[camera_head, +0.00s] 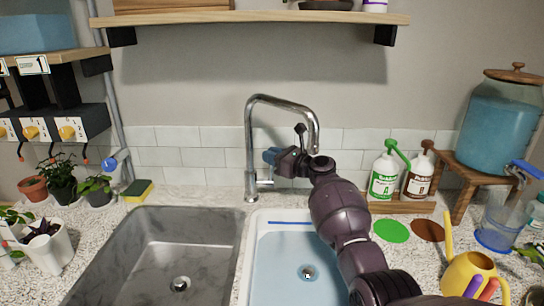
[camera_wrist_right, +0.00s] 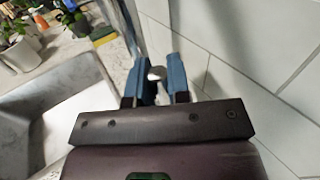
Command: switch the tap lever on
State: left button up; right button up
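The chrome tap (camera_head: 250,150) stands behind the sinks with its spout arching to the right. A short side stub (camera_head: 264,182) shows at its base. My right gripper (camera_head: 270,155) is beside the tap post, above this stub, its blue fingertips toward the post. In the right wrist view, the blue fingers (camera_wrist_right: 160,76) stand a little apart. A small shiny rounded metal end, apparently the lever's tip (camera_wrist_right: 157,73), shows between them; firm contact cannot be made out. The gripper hides most of the lever in the head view. My left gripper is not in view.
A grey sink (camera_head: 150,215) is at left and a basin with blue water (camera_head: 285,260) lies under my right arm. Green and brown bottles (camera_head: 384,175) stand right on a wooden tray. A sponge (camera_head: 136,190) and potted plants are left. The tiled wall (camera_head: 220,150) is close behind.

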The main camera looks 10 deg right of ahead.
grip_shut()
jog(key=n, duration=0.1)
jog(key=s+b, duration=0.1)
jog(key=s+n+y, duration=0.1)
jog(key=shift+s+a+f+n+t, duration=0.2)
jog(key=shift+a+f+n+t, duration=0.1)
jog(key=shift+t, duration=0.1)
jog(key=o, duration=0.7)
grip_release()
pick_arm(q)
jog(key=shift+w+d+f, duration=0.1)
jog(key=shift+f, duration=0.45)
pick_arm(e)
jog(key=shift+o, duration=0.2)
jog(key=shift+d, duration=0.1)
pick_arm(q)
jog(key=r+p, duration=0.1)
jog(key=p, duration=0.1)
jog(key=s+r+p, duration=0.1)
jog(key=p, duration=0.1)
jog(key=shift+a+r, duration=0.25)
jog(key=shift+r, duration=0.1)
pick_arm(e)
jog(key=v, duration=1)
jog(key=shift+s+d, duration=0.25)
